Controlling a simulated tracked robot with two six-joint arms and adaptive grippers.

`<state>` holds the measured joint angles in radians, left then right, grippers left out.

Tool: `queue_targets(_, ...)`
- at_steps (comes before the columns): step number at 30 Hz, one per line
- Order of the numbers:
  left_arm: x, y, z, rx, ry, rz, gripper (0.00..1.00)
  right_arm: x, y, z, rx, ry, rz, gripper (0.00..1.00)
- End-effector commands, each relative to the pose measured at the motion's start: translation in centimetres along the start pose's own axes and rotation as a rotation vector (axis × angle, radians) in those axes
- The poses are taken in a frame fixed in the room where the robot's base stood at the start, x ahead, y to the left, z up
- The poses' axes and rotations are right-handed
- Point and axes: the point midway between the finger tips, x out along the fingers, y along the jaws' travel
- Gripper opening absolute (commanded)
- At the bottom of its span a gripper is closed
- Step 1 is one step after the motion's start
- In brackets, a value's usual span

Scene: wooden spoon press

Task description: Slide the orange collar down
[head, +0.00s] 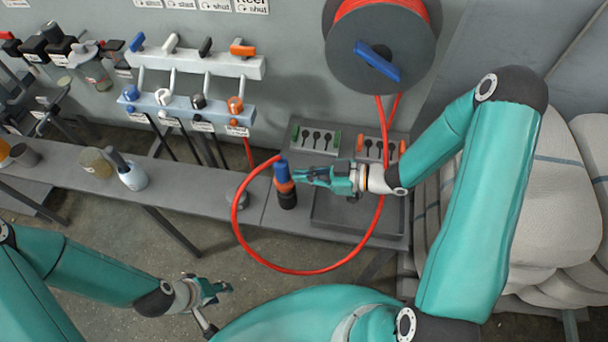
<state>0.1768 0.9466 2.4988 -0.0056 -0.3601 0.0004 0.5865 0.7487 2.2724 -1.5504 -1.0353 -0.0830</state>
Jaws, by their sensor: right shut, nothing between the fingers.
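The orange collar (285,186) sits on an upright coupling on the bench, between a blue upper part (281,170) and a black lower part (288,201). The red hose (236,205) joins the coupling at its blue top. My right gripper (299,175) is shut and empty, just right of the blue part and the collar. I cannot tell whether its tips touch the coupling. My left gripper (222,290) is low in front of the bench, over the floor and far from the coupling. It is too small to tell whether its fingers are apart.
The hose loops from the reel (382,45) on the wall and hangs past the bench's front edge. A grey tray (330,212) lies right of the coupling. A valve rack (190,104) stands back left, and sacks (560,200) are stacked at the right.

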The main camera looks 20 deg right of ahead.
Motion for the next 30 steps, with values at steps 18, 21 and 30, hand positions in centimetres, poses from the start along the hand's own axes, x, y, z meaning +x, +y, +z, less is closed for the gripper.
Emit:
queue_targets(18, 0.0, 0.0, 0.0, 0.0, 0.0, 0.0, 0.4, 0.3, 0.0, 1.6, -0.001, 0.001, 0.0, 0.0)
queue_targets(21, 1.0, -0.3, 0.0, 0.0, 0.0, 0.0, 0.4, 0.6, 0.0, 2.5, -0.001, 0.0, 0.0, 0.0)
queue_targets(30, 2.1, -0.8, 0.0, 0.0, 0.0, 0.0, 0.4, 0.8, 0.0, 3.6, 0.0, -0.003, 0.0, 0.0)
